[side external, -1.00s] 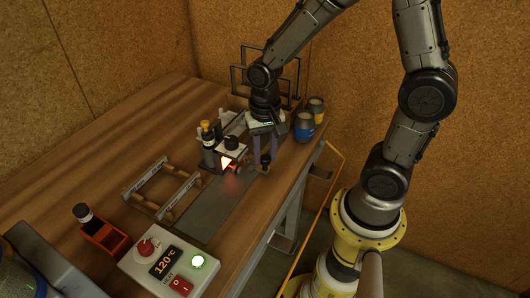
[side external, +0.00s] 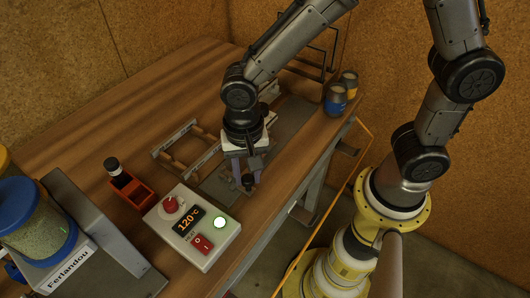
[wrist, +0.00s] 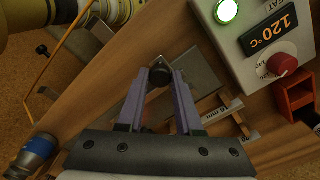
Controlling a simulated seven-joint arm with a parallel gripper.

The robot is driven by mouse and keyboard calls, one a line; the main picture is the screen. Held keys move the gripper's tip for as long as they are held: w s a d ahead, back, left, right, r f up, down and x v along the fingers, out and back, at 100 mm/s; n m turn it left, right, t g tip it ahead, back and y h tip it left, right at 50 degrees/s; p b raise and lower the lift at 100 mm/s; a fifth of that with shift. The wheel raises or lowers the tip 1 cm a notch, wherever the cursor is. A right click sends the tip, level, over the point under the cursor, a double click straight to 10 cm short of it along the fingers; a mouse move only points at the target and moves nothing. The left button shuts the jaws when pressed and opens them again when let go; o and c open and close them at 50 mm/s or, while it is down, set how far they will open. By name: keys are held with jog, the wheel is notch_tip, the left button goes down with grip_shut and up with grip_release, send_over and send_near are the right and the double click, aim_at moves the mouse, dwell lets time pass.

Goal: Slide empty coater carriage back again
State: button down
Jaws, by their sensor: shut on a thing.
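My gripper (side external: 246,182) is shut on the black knob of the coater carriage, at the near end of the grey coating bed (side external: 294,114), close to the control box. In the wrist view, the black knob (wrist: 158,77) sits between the purple fingertips of my gripper (wrist: 157,73). My gripper and wrist hide most of the carriage body, so I cannot see whether it holds anything. The grey bed also shows beyond the fingers in the wrist view (wrist: 203,72). Its far stretch is bare in the side view.
The control box (side external: 208,240) reads 120 °C, with a lit green button. A red holder (side external: 143,198) with a dark-capped bottle stands left of it. Blue (side external: 336,100) and yellow-topped jars stand at the far right edge.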

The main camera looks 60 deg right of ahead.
jog(key=shift+a, duration=1.7)
jog(key=c, duration=0.8)
grip_release()
jog(key=shift+a, duration=0.15)
jog(key=shift+c, duration=0.2)
jog(key=shift+r, duration=0.1)
jog(key=shift+r, duration=0.2)
notch_tip(320, 180, up, 13)
jog(key=shift+r, duration=0.15)
